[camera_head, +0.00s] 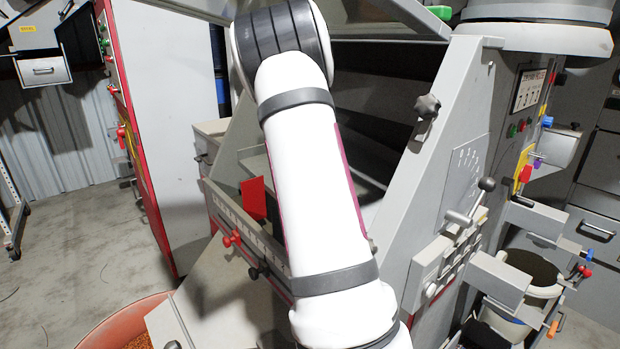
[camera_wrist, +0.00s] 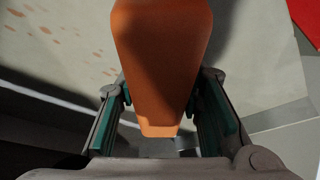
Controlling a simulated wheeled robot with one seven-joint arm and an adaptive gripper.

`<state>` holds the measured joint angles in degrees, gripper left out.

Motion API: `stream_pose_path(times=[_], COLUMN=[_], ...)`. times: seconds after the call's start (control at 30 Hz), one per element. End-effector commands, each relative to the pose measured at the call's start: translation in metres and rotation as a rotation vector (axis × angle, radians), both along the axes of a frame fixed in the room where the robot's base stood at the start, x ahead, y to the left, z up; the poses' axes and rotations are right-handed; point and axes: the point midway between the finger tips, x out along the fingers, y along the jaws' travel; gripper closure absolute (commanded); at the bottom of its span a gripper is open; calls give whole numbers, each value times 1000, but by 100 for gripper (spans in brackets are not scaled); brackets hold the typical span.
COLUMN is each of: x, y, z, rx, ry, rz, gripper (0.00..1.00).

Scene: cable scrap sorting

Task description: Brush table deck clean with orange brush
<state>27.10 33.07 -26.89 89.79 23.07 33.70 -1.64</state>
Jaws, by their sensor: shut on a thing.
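In the wrist view my gripper (camera_wrist: 160,105) is shut on an orange brush (camera_wrist: 160,60). The brush's broad orange body runs up out of the top of the frame between the green-padded fingers, and its bristles are not visible. Behind it lies a pale grey deck surface (camera_wrist: 65,45) with scattered reddish-brown specks at upper left. I cannot tell whether the brush touches the deck. In the head view my white arm covers the middle of the machine, hiding my gripper, the brush and most of the deck.
A grey machine side panel (camera_head: 425,190) with knobs and levers stands right of my arm. A red flap (camera_head: 254,198) also shows in the wrist view (camera_wrist: 306,20). An orange-red tub (camera_head: 105,328) stands lower left; floor beyond is open.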

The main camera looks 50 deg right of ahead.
Motion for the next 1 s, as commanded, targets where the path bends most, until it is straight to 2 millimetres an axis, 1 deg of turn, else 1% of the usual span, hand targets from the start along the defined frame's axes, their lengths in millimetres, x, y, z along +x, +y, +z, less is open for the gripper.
stream_pose_path(times=[0.1, 0.23, 0.5, 0.57, 0.67, 1.0], x=[5, 6, 1, 1, -3, -29], y=[0, -2, -17, -18, -17, -12], z=[-1, 0, 2, 2, 2, -2], rx=[2, 3, 0, 1, 1, 1], ry=[2, 1, 1, 0, 0, -1], rz=[1, 0, 0, 0, 0, -2], gripper=[89, 89, 89, 89, 89, 89])
